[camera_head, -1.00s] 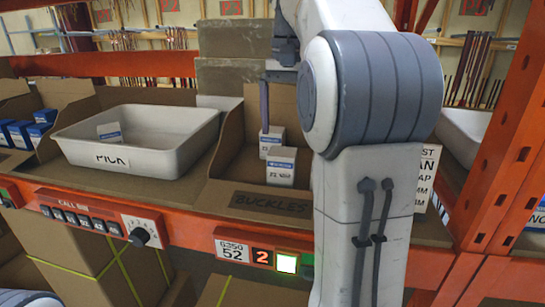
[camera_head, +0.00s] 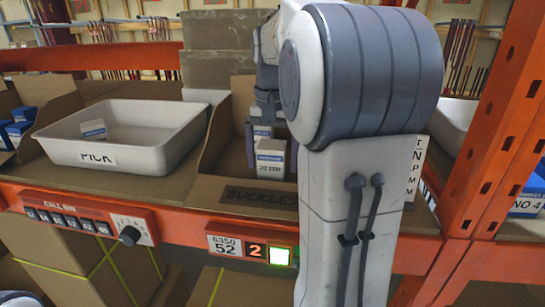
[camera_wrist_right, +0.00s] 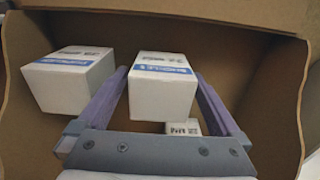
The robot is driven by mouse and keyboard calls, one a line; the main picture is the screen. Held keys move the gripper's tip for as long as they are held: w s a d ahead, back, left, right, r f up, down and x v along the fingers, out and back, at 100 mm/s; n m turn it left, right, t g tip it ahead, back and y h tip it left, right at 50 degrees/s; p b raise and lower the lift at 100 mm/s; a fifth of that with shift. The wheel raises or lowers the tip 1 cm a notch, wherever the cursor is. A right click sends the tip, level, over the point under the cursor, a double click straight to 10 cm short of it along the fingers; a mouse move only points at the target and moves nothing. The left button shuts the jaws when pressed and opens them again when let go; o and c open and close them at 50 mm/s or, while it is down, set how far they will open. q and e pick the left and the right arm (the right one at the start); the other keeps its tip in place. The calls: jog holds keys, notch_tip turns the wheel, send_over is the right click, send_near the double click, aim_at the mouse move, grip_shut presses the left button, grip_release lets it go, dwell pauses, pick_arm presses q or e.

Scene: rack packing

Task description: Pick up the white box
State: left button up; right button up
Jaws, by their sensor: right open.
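White boxes with a blue band stand in the cardboard bin marked BUCKLES (camera_head: 258,196). In the head view the nearer white box (camera_head: 270,159) is in front of another white box (camera_head: 262,131), which is partly hidden by my right gripper (camera_head: 271,150). In the wrist view my right gripper (camera_wrist_right: 161,75) is open, with one purple finger on each side of a white box (camera_wrist_right: 162,85). Whether the fingers touch it I cannot tell. A second white box (camera_wrist_right: 72,77) is outside the left finger. My left gripper is not in view.
A white tray (camera_head: 60,151) left of the bin holds another white box (camera_head: 93,130). Cardboard walls (camera_wrist_right: 270,85) enclose the gripper closely. An orange rack post (camera_head: 500,130) stands at the right. Blue boxes (camera_head: 18,130) are at far left.

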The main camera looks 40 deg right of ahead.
jog(key=shift+f, duration=0.2)
jog(key=c, duration=1.5)
jog(key=shift+r, duration=0.1)
